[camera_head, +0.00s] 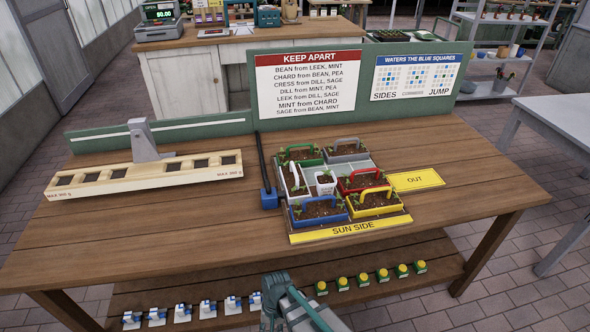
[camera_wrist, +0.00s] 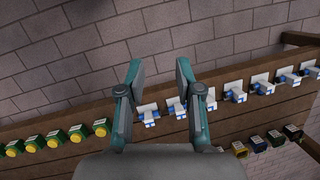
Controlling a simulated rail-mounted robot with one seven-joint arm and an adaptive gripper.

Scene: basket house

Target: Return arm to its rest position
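My gripper (camera_wrist: 158,72) shows in the wrist view with its two fingers spread apart and nothing between them. Beyond it are the lower shelf and the brick floor. In the head view my gripper (camera_head: 274,290) is low at the bottom centre, in front of the table's near edge, apart from everything on the tabletop. Its fingertips are hard to make out there. The wooden table (camera_head: 130,240) holds a tray of planted baskets with coloured handles, among them a blue basket (camera_head: 318,211), a yellow basket (camera_head: 374,203) and a red basket (camera_head: 362,179).
The lower shelf (camera_wrist: 75,115) carries blue-and-white items (camera_head: 207,308) and yellow-green items (camera_head: 382,275) close to my gripper. A wooden balance rack (camera_head: 120,172) stands on the table's left. A yellow OUT card (camera_head: 415,180) lies right of the tray. A sign board (camera_head: 307,84) stands behind.

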